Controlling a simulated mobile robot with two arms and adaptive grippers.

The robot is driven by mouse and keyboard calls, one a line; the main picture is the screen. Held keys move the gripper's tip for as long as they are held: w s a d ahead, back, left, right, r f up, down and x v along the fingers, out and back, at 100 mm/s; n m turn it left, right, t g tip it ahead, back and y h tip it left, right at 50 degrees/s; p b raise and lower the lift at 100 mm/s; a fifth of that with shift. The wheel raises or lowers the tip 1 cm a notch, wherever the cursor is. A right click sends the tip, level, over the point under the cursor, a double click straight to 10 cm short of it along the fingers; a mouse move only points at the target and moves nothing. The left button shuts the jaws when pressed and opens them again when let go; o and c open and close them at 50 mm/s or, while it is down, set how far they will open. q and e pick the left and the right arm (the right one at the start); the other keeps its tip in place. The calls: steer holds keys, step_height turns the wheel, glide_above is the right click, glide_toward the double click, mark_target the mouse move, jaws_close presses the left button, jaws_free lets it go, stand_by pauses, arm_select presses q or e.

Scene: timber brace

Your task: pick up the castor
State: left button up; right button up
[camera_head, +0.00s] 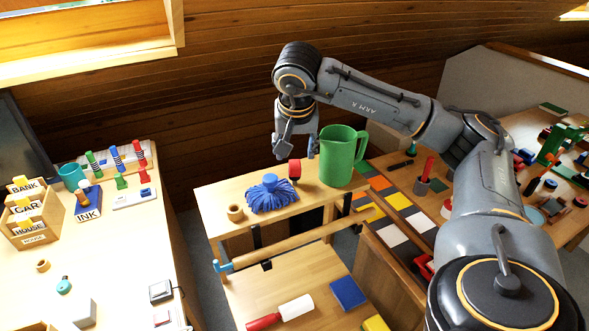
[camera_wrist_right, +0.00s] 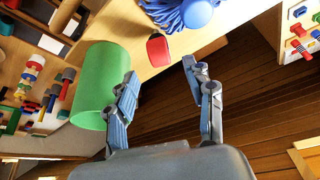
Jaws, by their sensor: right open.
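A small round red piece with a dark edge, which looks like the castor (camera_head: 294,169), stands on the small wooden table (camera_head: 213,193) between a blue mop head and a green jug. In the right wrist view the castor (camera_wrist_right: 158,48) shows as a red shape just beyond the fingertips, near the table edge. My right gripper (camera_head: 297,149) points down just above it, open and empty. In the wrist view the fingers (camera_wrist_right: 160,72) are apart with nothing between them. I cannot tell the exact height gap. My left gripper is not in view.
The green jug (camera_head: 337,158) stands close on the right, beside one finger in the wrist view (camera_wrist_right: 98,85). The blue mop head (camera_head: 271,195) is close on the left, with a wooden ring (camera_head: 235,212) beyond. A wooden rail (camera_head: 290,245) runs along the table's front.

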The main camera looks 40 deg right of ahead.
mark_target(295, 162)
steer(key=shift+w+d+f, duration=0.15)
steer(key=shift+f, duration=0.45)
steer(key=p+x, duration=0.1)
steer(key=x, duration=0.3)
steer(key=shift+f+p, duration=0.15)
steer(key=shift+p, duration=0.2)
steer(key=shift+w+d+f, duration=0.15)
steer(key=shift+w+f, duration=0.05)
steer(key=shift+f, duration=0.2)
steer(key=shift+c, duration=0.2)
jaws_close()
